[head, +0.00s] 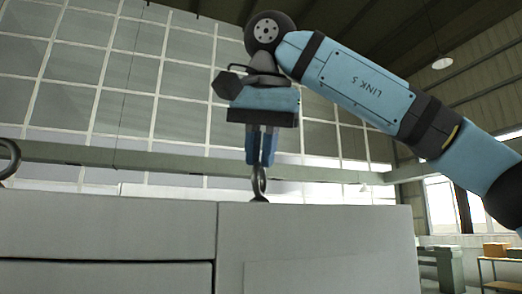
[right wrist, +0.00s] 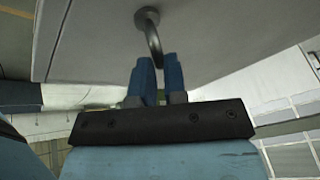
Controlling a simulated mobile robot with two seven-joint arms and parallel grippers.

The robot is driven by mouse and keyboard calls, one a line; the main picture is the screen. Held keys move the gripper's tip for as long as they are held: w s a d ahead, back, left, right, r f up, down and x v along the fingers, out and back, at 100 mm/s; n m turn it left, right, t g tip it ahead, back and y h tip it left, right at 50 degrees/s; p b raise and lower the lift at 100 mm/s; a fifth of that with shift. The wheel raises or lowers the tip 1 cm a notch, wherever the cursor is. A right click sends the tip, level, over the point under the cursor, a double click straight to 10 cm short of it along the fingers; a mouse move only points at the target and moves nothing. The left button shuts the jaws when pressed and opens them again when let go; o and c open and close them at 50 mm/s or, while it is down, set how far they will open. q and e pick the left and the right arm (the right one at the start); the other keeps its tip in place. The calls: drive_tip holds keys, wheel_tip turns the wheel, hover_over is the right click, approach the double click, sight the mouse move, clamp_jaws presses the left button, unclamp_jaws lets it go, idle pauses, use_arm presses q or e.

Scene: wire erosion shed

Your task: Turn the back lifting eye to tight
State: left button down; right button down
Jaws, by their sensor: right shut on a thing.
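A dark lifting eye (head: 260,183) stands upright on top of the pale grey machine housing (head: 310,235) in the head view. My right gripper (head: 261,164) comes down from above and is shut on the upper part of its ring. In the right wrist view the two blue fingers (right wrist: 158,78) close on the curved dark eye (right wrist: 150,30), whose base meets the grey surface. Part of the ring is hidden between the fingers. A second lifting eye (head: 8,158) shows in part at the left edge of the head view. My left gripper is not in view.
A pale beam (head: 120,158) and a large paned wall stand behind the housing. A shelf with orange boxes (head: 495,249) is far off at the lower right. The space around my right gripper above the housing looks clear.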

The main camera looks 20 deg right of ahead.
drive_tip(key=m+h, duration=0.1)
drive_tip(key=m, duration=0.2)
drive_tip(key=m+g+h, duration=0.1)
drive_tip(key=m, duration=0.1)
drive_tip(key=shift+a+m, duration=0.2)
drive_tip(key=shift+m, duration=0.2)
drive_tip(key=m+g+h, duration=0.1)
drive_tip(key=m, duration=0.2)
drive_tip(key=shift+w+a, duration=0.1)
drive_tip(key=shift+m+g+h, duration=0.4)
drive_tip(key=shift+m+h, duration=0.1)
drive_tip(key=shift+m, duration=0.9)
drive_tip(key=c, duration=1.2)
unclamp_jaws()
drive_tip(key=shift+w, duration=0.2)
